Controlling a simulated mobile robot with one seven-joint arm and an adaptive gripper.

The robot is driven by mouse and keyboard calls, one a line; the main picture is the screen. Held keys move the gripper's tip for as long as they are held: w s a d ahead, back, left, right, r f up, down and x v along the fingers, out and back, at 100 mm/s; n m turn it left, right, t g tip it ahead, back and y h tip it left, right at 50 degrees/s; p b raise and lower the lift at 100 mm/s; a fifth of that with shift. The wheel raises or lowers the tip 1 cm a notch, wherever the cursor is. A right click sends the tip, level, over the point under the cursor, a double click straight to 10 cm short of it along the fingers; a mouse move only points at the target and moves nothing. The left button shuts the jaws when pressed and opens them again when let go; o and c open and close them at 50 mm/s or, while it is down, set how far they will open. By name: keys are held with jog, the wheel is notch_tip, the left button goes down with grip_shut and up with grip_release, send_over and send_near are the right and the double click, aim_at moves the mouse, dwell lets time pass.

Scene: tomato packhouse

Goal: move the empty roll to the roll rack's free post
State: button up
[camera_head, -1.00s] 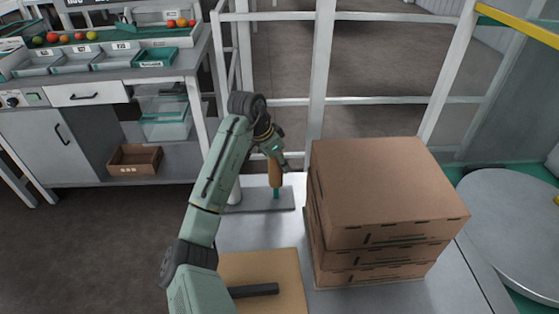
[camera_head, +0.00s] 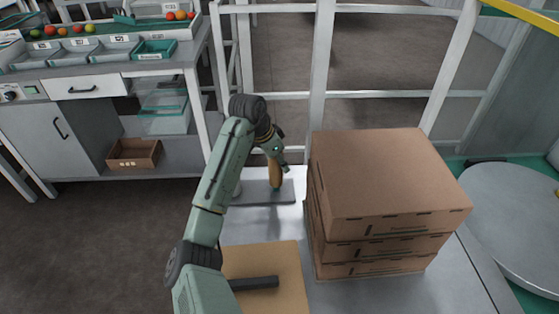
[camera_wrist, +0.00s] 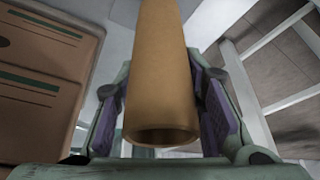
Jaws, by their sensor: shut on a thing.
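The empty roll, a brown cardboard tube (camera_head: 275,174), is held upright in my gripper (camera_head: 276,152). The wrist view shows the tube (camera_wrist: 165,70) between both finger pads, its open end facing the camera. The roll rack (camera_head: 284,194) is a dark flat base at the back of the metal table. Only a small green bit of its free post (camera_head: 277,188) shows under the tube's lower end. The tube appears to be around the post's upper part, but the exact fit is too small to tell. A white roll (camera_head: 237,187) stands at the rack's left, partly hidden by my arm.
A stack of cardboard boxes (camera_head: 390,180) stands close to the right of the rack. A tan board (camera_head: 290,260) with a dark bar (camera_head: 255,283) lies in front. White frame posts (camera_head: 321,70) rise behind the table. Bare tabletop (camera_head: 260,228) lies before the rack.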

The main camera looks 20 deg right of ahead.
jog(key=shift+f, duration=0.15)
jog(key=shift+f+b, duration=0.75)
jog(key=shift+f, duration=0.6)
jog(key=o, duration=1.1)
notch_tip(320, 180, up, 8)
jog(key=p, duration=0.4)
jog(key=shift+p, duration=0.3)
